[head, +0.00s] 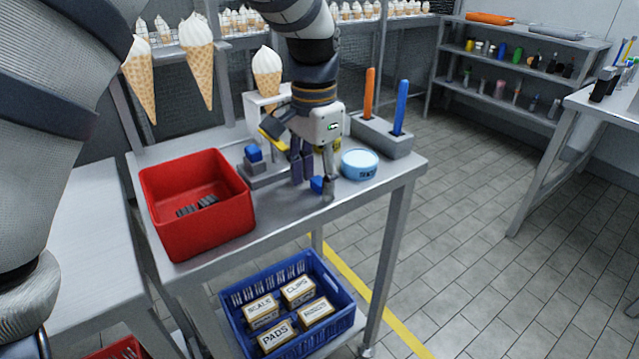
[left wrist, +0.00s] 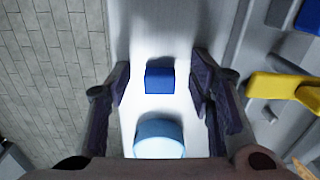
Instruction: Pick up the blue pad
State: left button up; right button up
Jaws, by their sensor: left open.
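A small blue pad (head: 317,184) lies on the grey table top. My left gripper (head: 314,179) is above it, pointing down, with its fingers apart. In the left wrist view the blue pad (left wrist: 160,80) shows between the two open fingertips (left wrist: 161,77), with a gap on each side. I cannot tell whether the fingertips are down at the pad's height. A second blue piece (head: 254,153) sits on a grey fixture left of the gripper. My right gripper is not in view.
A light-blue round tub (head: 360,164) stands right beside the gripper. A grey holder (head: 385,141) with orange and blue sticks is behind it. A red bin (head: 197,205) fills the table's left. A blue crate (head: 340,322) with labelled boxes is on the shelf below.

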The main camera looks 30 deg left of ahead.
aim_at(316, 182)
pick_arm(q)
jog(key=c, duration=0.9)
jog(key=shift+r, duration=0.1)
